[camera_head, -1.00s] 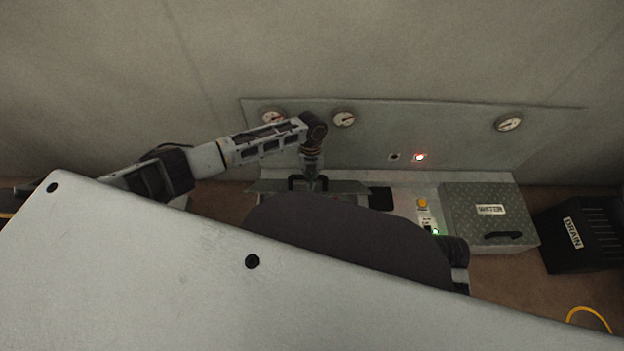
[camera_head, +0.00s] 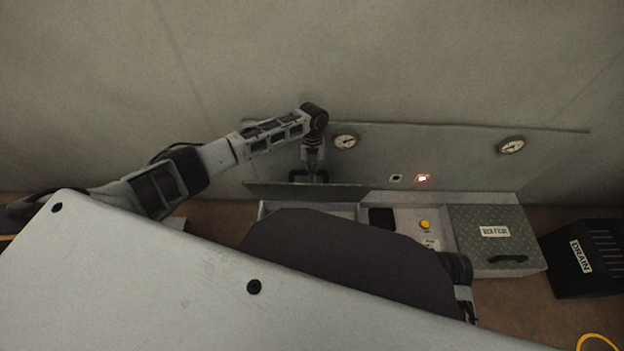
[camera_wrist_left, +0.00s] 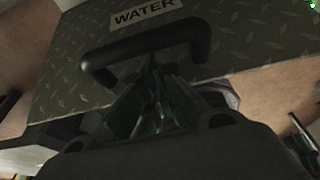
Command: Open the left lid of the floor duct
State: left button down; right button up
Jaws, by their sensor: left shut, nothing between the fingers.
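The left lid (camera_head: 345,192) of the floor duct is raised and seen nearly edge-on in the head view, with the open box rim (camera_head: 335,210) below it. In the left wrist view its tread-plate face (camera_wrist_left: 240,40) fills the top, with a "WATER" label (camera_wrist_left: 146,12) and a black handle (camera_wrist_left: 190,38). My left gripper (camera_wrist_left: 152,75) is shut and empty, its fingertips at the handle; whether they touch it I cannot tell. In the head view the left gripper (camera_head: 313,176) is small at the handle.
The right lid (camera_head: 490,245) is closed. Between the lids are a yellow button (camera_head: 425,225) and a dark opening (camera_head: 381,218). A panel with gauges (camera_head: 345,142) stands behind, against the wall. A black "DRAIN" box (camera_head: 585,262) stands at right. My body hides the front.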

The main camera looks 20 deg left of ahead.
pick_arm(q)
notch_tip(320, 180, up, 10)
dwell(1.3)
jog(key=shift+w, duration=0.1)
